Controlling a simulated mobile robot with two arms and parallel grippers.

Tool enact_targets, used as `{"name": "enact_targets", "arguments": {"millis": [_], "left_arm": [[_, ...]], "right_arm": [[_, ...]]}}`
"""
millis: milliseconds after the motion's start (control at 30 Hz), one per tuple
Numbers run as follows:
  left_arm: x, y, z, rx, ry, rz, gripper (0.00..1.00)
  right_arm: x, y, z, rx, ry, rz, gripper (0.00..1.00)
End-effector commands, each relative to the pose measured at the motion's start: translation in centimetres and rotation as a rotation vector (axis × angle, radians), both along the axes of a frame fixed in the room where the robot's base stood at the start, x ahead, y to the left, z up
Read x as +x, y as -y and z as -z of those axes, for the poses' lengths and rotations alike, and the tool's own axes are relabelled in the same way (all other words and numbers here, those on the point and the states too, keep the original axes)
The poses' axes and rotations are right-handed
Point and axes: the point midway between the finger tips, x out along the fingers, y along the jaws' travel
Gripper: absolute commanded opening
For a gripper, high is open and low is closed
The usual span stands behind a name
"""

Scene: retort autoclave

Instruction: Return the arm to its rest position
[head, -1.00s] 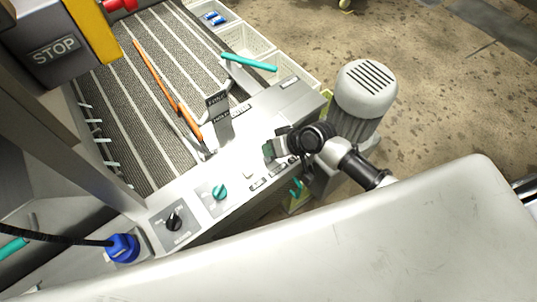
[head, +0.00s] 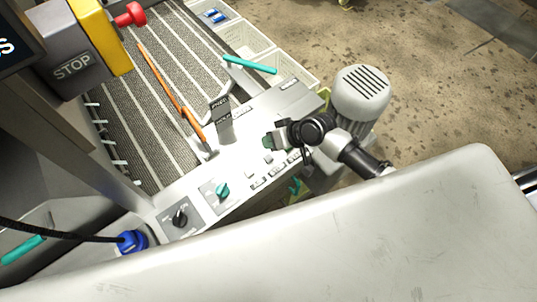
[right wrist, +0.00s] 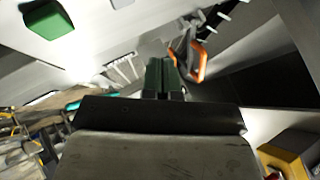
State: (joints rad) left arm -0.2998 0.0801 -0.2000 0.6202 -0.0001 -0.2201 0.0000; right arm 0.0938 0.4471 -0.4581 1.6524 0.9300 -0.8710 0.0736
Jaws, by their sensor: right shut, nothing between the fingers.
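My right arm (head: 355,158) reaches in from the right over the control panel (head: 245,165). My right gripper (head: 268,142) is at the panel's right part, with its dark green fingertips pointing left. In the right wrist view the two green fingers (right wrist: 164,78) are pressed together with nothing between them. The gripper looks clear of the panel's knobs, but its exact height above the surface cannot be told. My left gripper is not in view.
The panel carries a teal knob (head: 222,191), a black knob (head: 180,217) and a dark upright label plate (head: 221,122). A grey motor (head: 361,95) stands close beside my arm. A red button (head: 130,14) sits on the yellow STOP box (head: 100,35). White baskets (head: 247,40) line the back.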

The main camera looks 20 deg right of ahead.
Motion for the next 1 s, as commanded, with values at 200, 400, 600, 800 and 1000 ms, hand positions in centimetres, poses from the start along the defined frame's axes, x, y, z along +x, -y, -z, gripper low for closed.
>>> {"name": "enact_targets", "arguments": {"millis": [200, 400, 600, 800, 1000], "left_arm": [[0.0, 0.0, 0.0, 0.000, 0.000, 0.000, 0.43], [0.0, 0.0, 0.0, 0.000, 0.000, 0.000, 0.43], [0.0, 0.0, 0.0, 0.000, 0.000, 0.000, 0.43], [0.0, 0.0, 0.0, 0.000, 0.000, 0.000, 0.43], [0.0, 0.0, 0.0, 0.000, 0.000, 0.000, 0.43]], "right_arm": [[0.0, 0.0, 0.0, 0.000, 0.000, 0.000, 0.00], [0.0, 0.0, 0.0, 0.000, 0.000, 0.000, 0.00], [0.0, 0.0, 0.0, 0.000, 0.000, 0.000, 0.00], [-2.9, -1.3, -0.2, -0.042, -0.001, -0.047, 0.00], [-10.1, -1.3, -2.1, -0.226, -0.003, -0.090, 0.00]]}}
